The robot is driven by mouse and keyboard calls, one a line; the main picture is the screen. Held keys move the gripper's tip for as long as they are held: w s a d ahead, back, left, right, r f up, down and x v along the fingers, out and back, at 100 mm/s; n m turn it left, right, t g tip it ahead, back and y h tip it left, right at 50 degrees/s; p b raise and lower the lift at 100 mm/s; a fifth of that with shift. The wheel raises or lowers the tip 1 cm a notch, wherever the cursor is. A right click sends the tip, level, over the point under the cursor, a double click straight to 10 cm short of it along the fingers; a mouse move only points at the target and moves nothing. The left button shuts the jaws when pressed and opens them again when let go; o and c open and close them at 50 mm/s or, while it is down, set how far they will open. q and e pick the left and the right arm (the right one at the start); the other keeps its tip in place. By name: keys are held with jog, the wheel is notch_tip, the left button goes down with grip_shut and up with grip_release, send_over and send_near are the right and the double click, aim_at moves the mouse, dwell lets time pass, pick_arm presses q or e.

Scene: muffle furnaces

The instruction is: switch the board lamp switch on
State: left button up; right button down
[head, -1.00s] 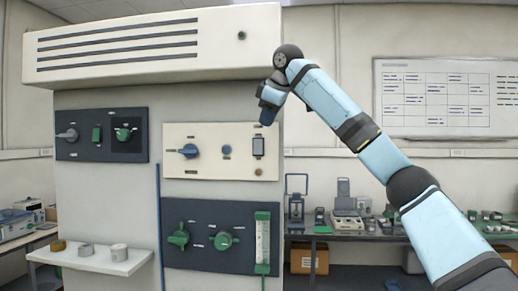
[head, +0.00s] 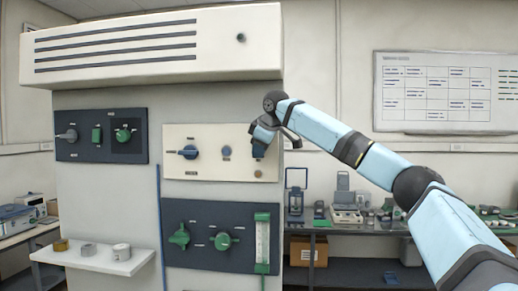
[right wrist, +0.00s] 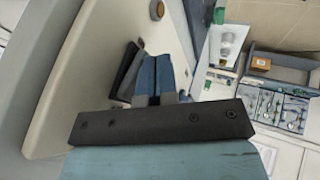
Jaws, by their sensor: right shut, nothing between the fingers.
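The cream panel (head: 205,168) on the cabinet front carries a blue rotary knob (head: 189,152), a small round blue button (head: 227,152) and a rocker switch at its right side. In the head view my right gripper (head: 259,151) covers most or all of this switch. In the right wrist view the dark rocker switch (right wrist: 127,70) stands out from the panel, right beside the shut blue fingers (right wrist: 153,77). The fingers are empty. I cannot tell whether they touch the switch, or which way the rocker is tipped. My left gripper is not in view.
A dark panel (head: 205,262) with green knobs is below, another dark panel (head: 76,148) at upper left. A small round brown button (head: 258,173) sits below the gripper. A shelf (head: 90,262) with small pots juts out at lower left. A bench (head: 340,229) stands right.

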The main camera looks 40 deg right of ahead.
pick_arm(q)
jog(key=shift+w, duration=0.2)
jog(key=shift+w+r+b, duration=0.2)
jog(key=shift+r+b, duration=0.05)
jog(key=shift+b, duration=0.15)
pick_arm(e)
jog(key=shift+w+d+f+t+h, duration=0.15)
jog(key=shift+w+d+t+h, duration=0.05)
jog(key=shift+t+h, duration=0.25)
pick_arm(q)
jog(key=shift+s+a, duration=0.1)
